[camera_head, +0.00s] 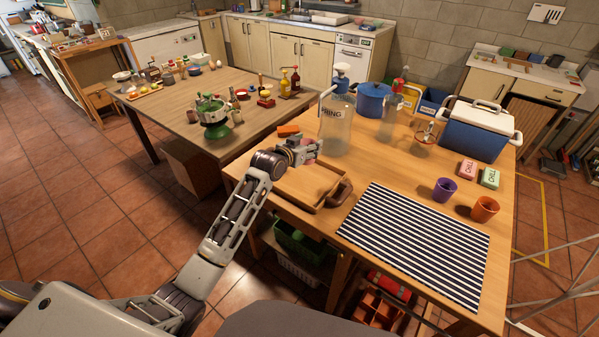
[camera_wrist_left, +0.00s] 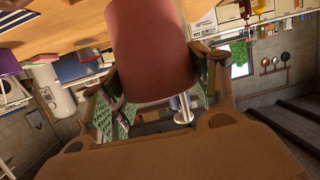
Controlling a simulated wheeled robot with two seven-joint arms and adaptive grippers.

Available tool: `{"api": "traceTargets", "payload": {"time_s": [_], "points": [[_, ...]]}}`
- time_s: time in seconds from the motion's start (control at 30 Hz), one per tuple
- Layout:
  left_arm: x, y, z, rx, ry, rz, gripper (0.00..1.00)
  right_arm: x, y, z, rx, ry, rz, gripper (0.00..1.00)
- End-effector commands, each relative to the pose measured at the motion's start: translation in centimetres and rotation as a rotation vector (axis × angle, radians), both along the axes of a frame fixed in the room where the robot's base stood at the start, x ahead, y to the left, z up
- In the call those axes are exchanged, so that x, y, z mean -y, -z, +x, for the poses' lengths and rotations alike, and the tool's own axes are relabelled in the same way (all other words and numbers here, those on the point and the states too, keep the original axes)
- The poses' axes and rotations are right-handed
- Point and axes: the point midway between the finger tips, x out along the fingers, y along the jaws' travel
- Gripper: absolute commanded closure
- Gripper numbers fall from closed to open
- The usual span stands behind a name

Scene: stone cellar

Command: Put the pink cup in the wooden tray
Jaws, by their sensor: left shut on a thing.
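The pink cup (camera_wrist_left: 150,45) fills the upper middle of the left wrist view, between the fingers of my left gripper (camera_wrist_left: 155,88), which is shut on it. In the head view my left gripper (camera_head: 306,152) is at the far edge of the wooden tray, and only a small pinkish part of the cup shows there. The wooden tray (camera_head: 290,194) lies at the near left corner of the table, with a brown handle at its right. I cannot tell how high the cup is above the tray. My right gripper is not in view.
A large clear pump bottle (camera_head: 336,130) stands just behind the gripper, with an orange block (camera_head: 288,130) to its left. A striped mat (camera_head: 415,240), a purple cup (camera_head: 444,189) and an orange cup (camera_head: 484,208) are to the right. A blue cooler (camera_head: 475,137) is farther back.

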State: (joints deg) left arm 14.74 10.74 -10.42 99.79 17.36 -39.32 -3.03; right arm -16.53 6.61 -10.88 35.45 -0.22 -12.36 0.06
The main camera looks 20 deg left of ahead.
Motion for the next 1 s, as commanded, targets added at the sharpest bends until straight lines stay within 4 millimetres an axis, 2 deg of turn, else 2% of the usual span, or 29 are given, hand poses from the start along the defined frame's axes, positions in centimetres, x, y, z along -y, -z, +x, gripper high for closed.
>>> {"api": "traceTargets", "payload": {"time_s": [0.27, 0.63, 0.77, 1.0], "points": [[0.0, 0.0, 0.0, 0.001, -0.018, 0.0, 0.58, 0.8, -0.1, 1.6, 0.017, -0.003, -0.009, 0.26], [0.0, 0.3, 0.0, 0.0, -0.018, -0.001, 0.58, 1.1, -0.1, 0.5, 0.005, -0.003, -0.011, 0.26], [0.1, 1.4, -0.1, -0.003, -0.017, -0.001, 0.58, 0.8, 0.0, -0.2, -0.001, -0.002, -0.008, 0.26], [0.1, 4.6, -0.1, -0.003, -0.017, -0.001, 0.58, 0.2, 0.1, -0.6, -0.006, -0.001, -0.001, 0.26]]}}
